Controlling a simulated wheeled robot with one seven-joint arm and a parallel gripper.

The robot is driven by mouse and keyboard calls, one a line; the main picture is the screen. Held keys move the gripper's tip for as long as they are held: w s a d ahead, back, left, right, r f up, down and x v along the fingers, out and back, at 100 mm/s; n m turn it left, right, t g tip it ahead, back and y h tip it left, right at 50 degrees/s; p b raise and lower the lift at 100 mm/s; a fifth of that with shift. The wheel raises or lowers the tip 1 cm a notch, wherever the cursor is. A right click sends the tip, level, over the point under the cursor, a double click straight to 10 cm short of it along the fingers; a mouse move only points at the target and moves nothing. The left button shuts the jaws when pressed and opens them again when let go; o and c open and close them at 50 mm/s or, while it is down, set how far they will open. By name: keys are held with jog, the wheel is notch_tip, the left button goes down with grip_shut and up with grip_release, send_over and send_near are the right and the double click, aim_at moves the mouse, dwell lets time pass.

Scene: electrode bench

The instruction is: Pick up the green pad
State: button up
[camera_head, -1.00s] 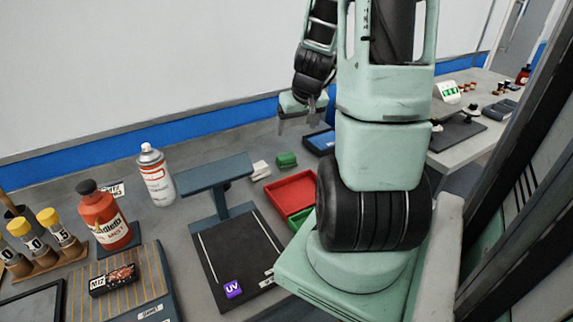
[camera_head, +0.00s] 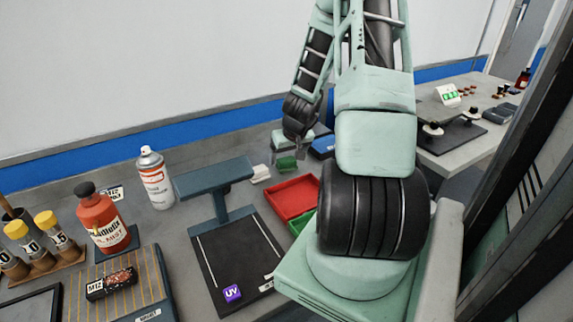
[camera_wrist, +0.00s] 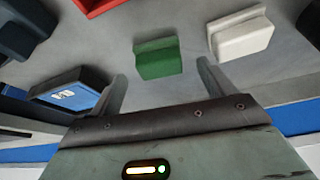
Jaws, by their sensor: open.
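The green pad (camera_head: 287,163) lies on the grey bench, near the back wall, to the right of a white pad (camera_head: 260,173). In the wrist view the green pad (camera_wrist: 158,58) is a small block with a raised ridge, lying ahead of the fingertips and between their lines. My gripper (camera_head: 287,160) is open, low over the pad in the head view. In the wrist view its two fingers (camera_wrist: 160,75) are spread wide with nothing between them. The white pad (camera_wrist: 240,35) lies just beyond the right finger there.
A red tray (camera_head: 293,197) and a green tray (camera_head: 298,222) stand nearer me. A blue-topped dark box (camera_head: 322,145) is close on the right; it shows left of the fingers in the wrist view (camera_wrist: 68,93). A UV lamp stand (camera_head: 215,178) is at left.

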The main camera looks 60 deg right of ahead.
aim_at(286, 159)
jog(key=shift+x, duration=1.6)
jog(key=shift+r, duration=0.1)
jog(key=c, duration=1.1)
jog(key=shift+r, duration=0.1)
notch_tip(286, 159, up, 10)
jog(key=shift+f+p, duration=0.1)
jog(key=shift+p, duration=0.65)
